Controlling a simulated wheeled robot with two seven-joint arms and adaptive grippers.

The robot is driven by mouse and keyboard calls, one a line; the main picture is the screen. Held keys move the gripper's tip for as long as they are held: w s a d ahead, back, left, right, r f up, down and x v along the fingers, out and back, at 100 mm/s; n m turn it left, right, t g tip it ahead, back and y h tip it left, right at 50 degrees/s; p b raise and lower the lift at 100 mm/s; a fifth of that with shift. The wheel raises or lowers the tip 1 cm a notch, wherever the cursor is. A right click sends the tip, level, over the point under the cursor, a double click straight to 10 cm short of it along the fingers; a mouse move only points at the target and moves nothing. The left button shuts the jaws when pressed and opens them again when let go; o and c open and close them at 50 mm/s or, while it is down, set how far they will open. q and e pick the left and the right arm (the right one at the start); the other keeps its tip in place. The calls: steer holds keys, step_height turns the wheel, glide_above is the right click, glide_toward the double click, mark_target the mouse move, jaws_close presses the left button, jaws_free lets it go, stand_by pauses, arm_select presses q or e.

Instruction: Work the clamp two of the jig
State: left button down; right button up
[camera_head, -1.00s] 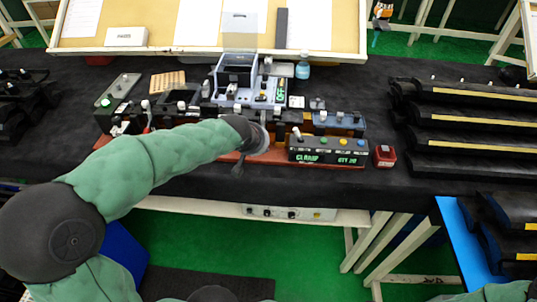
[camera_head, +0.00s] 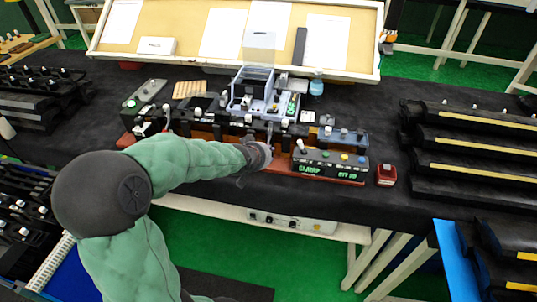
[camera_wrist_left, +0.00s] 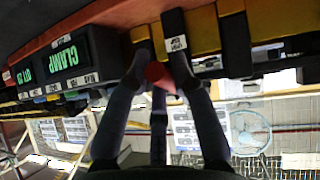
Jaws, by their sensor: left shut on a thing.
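The jig (camera_head: 240,110) is a grey fixture with a clear cover and a row of dark clamps along its front, on a red-brown base. My left gripper (camera_head: 264,153) is at its front edge, just left of the control box (camera_head: 330,164), whose green display reads CLAMP. In the left wrist view, the gripper (camera_wrist_left: 160,68) is shut on a red knob (camera_wrist_left: 157,75), seen between its two dark fingers. A black clamp arm with a white label (camera_wrist_left: 177,43) is beside the knob. I cannot read its number. My right gripper is not in view.
A small red box (camera_head: 386,175) stands right of the control box. Black trim parts with yellow strips (camera_head: 480,145) lie at the right. A tilted board with papers (camera_head: 350,45) stands behind. Bare black tabletop lies in front of the jig.

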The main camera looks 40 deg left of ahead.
arm_select(q)
steer(key=shift+d+f, duration=0.15)
steer(key=shift+f, duration=0.05)
steer(key=c, duration=1)
jaws_free()
steer(key=shift+r, duration=0.1)
steer(key=shift+s+r, duration=0.1)
steer(key=shift+r, duration=0.05)
steer(key=shift+v, duration=1.15)
steer(key=shift+s+d+r, duration=0.1)
steer(key=shift+s+d, duration=0.55)
steer(key=shift+s, duration=1.3)
steer(key=shift+s+d+f, duration=0.1)
steer(key=shift+s+d, duration=0.5)
steer(key=shift+s, duration=1.35)
steer(key=shift+s+d+r, duration=0.1)
steer(key=shift+s+d, duration=0.55)
steer(key=shift+s, duration=1.3)
